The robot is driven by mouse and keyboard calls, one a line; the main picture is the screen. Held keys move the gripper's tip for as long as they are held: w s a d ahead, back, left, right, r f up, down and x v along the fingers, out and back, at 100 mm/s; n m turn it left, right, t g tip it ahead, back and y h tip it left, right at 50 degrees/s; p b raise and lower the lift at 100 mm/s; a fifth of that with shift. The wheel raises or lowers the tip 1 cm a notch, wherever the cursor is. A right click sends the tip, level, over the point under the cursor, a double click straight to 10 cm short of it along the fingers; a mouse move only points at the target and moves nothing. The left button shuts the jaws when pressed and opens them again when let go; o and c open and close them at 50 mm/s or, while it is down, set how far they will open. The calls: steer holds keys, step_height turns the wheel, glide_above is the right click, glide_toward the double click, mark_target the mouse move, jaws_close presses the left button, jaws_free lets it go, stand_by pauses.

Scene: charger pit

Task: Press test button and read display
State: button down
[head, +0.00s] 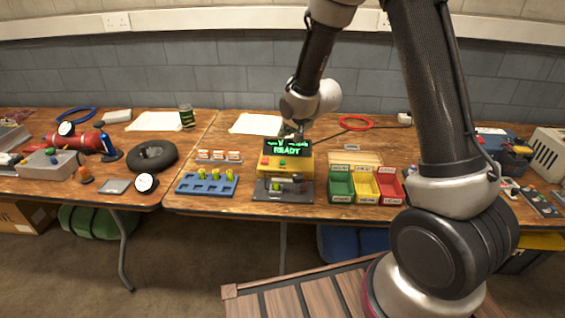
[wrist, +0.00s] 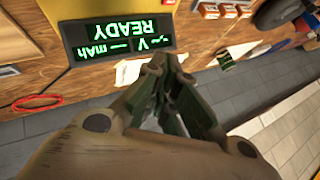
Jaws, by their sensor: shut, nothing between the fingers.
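The yellow tester (head: 303,164) stands at the front middle of the table. Its tilted black display (head: 288,146) shows green text with READY; in the wrist view the display (wrist: 120,38) appears upside down, with READY and dashes beside V and mAh. A red button and a green button (head: 282,163) sit on the tester's front face; the wrist view does not show them. A grey cradle (head: 270,194) with a small cylinder lies in front. My gripper (head: 293,128) is just above and behind the display; its closed, empty fingers (wrist: 168,62) show beside the display in the wrist view.
A blue tray (head: 207,186) with several yellow-green cells is left of the tester. Green, yellow and red bins (head: 366,186) stand close on its right. A red cable ring (head: 355,123) and white paper (head: 255,124) lie behind. A black ring (head: 152,156) lies farther left.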

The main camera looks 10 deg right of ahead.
mark_target(285, 162)
steer(key=shift+f, duration=4.1)
steer(key=shift+f, duration=0.15)
steer(key=shift+f, duration=0.25)
steer(key=shift+f, duration=0.4)
steer(key=shift+r, duration=0.85)
step_height(285, 162, up, 5)
